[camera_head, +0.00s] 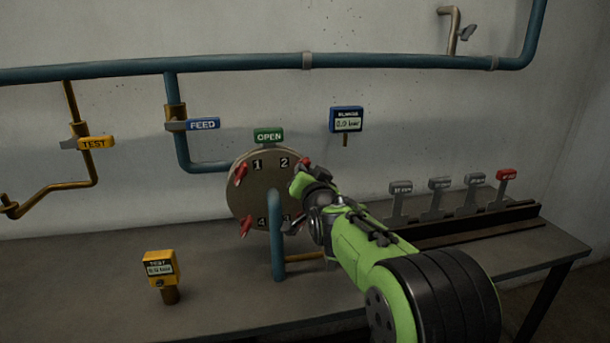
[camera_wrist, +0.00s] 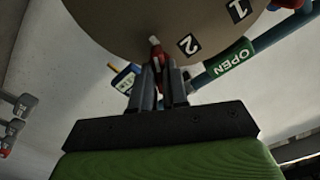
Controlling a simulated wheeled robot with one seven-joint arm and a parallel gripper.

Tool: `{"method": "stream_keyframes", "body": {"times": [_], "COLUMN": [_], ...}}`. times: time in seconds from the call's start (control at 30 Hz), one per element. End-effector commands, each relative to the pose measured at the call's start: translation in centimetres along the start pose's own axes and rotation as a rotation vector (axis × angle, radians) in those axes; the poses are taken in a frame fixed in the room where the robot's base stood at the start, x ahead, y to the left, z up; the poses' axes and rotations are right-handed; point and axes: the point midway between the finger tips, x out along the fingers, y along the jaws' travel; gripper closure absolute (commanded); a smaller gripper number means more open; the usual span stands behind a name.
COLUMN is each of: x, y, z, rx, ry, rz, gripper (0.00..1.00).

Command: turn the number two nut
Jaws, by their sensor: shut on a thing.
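The round metal cover (camera_head: 262,185) stands upright at the middle of the bench, with numbers painted near its rim and red nuts around it. The number two nut (camera_head: 305,162) is red and sits at the upper right, beside the painted 2. In the wrist view the same nut (camera_wrist: 154,42) shows its pale tip above my fingers, next to the 2. My gripper (camera_head: 299,174) is shut on this nut, and the fingers (camera_wrist: 160,82) lie on both sides of it. The number one nut (camera_head: 240,174) and the number four nut (camera_head: 246,226) are free.
A blue pipe (camera_head: 276,235) rises in front of the cover. A yellow test gauge (camera_head: 159,268) stands on the bench at left. A green OPEN tag (camera_head: 268,135) sits above the cover, and a blue gauge (camera_head: 346,119) is on the wall.

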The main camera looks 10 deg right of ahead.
Motion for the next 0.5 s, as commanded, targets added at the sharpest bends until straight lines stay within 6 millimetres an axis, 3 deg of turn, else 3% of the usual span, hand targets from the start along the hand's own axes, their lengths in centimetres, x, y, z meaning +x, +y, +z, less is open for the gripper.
{"method": "stream_keyframes", "body": {"times": [0.1, 0.13, 0.27, 0.5], "x": [0.0, 0.0, 0.0, -0.01], "y": [0.04, 0.04, 0.03, 0.01], "z": [0.18, 0.18, 0.13, 0.05], "rx": [0.003, 0.003, 0.002, 0.0], "ry": [-0.005, -0.005, -0.003, -0.001], "rz": [0.001, 0.001, 0.0, 0.0], "gripper": [1.0, 0.82, 0.62, 0.61]}}
